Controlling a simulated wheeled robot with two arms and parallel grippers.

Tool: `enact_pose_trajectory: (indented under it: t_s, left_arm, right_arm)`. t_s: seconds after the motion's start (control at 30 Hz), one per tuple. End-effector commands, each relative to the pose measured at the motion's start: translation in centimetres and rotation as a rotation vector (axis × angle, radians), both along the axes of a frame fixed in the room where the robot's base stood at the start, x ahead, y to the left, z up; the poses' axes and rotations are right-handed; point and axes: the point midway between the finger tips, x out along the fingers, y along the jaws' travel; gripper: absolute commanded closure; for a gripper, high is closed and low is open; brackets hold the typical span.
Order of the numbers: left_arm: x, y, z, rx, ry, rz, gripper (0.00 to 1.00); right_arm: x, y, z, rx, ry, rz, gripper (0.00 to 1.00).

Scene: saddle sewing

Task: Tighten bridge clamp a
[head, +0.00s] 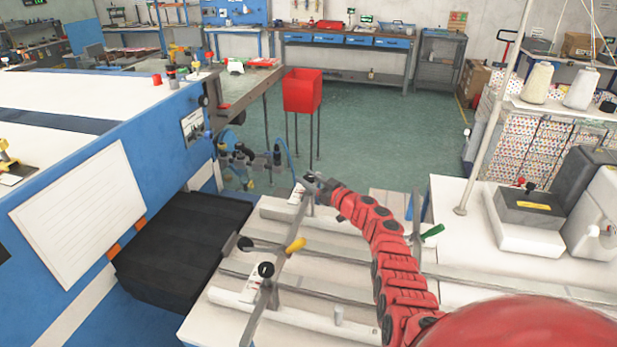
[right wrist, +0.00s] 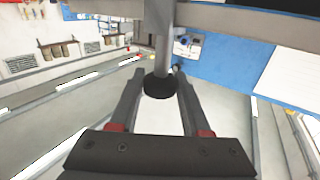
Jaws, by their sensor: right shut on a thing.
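My right gripper (head: 313,184) is at the far end of a bridge clamp bar (head: 285,262) that lies across the white slotted table (head: 235,298). In the right wrist view its two fingers (right wrist: 159,80) are shut around a round black knob (right wrist: 160,87) on a grey upright rod (right wrist: 159,40). The clamp's label letter is too small to read. My left gripper is not in view.
A green handle (head: 433,231) shows right of my red arm. A black bellows cover (head: 180,248) and a blue machine panel (head: 140,150) stand left of the table. A grey machine head (head: 542,203) stands on the right.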

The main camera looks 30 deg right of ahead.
Motion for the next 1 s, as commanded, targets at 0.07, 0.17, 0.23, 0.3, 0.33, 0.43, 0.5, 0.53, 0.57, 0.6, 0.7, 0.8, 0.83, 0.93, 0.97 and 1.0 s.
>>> enact_pose_trajectory:
  t_s: [0.07,0.17,0.23,0.3,0.33,0.43,0.5,0.53,0.57,0.6,0.7,0.8,0.83,0.93,0.97,1.0]
  left_arm:
    - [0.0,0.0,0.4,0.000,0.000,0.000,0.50]
    - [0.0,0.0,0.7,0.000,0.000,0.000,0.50]
    - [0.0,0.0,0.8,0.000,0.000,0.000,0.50]
    - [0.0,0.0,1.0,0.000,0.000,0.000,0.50]
    - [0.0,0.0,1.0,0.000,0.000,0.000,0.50]
    - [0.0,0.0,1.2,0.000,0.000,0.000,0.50]
    - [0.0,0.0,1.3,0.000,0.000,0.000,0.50]
    - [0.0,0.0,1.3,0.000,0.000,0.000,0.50]
    - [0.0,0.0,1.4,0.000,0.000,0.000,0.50]
    - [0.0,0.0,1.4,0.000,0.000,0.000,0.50]
    - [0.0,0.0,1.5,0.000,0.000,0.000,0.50]
    - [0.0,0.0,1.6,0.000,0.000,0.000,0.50]
    - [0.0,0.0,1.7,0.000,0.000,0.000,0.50]
    - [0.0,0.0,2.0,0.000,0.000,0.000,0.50]
    - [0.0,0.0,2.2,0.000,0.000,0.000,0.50]
    - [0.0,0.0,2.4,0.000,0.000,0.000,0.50]
  right_arm:
    - [0.0,0.2,0.0,-0.001,0.003,-0.015,1.00]
    - [0.0,0.1,0.0,-0.001,0.003,-0.039,1.00]
    - [0.0,0.1,-0.1,0.000,0.003,-0.055,1.00]
    - [0.0,0.1,-0.1,0.001,0.003,-0.068,1.00]
    - [0.0,0.1,0.0,0.000,0.003,-0.075,1.00]
    - [0.0,0.1,0.1,-0.002,0.001,-0.099,1.00]
    - [0.0,0.0,0.0,-0.001,0.001,-0.120,1.00]
    - [0.0,0.0,-0.1,0.001,0.002,-0.129,1.00]
    - [0.0,0.0,-0.1,0.001,0.002,-0.138,1.00]
    - [0.0,0.1,-0.2,0.000,0.003,-0.149,1.00]
    - [0.0,0.0,0.1,-0.003,-0.002,-0.187,1.00]
    - [0.0,0.2,-0.1,0.000,0.001,-0.234,1.00]
    - [0.0,0.2,-0.1,0.000,0.001,-0.254,1.00]
    - [0.1,0.2,0.1,-0.002,-0.001,-0.323,1.00]
    - [0.1,0.2,0.2,-0.002,0.000,-0.346,1.00]
    - [0.1,0.2,0.2,-0.001,0.001,-0.372,1.00]
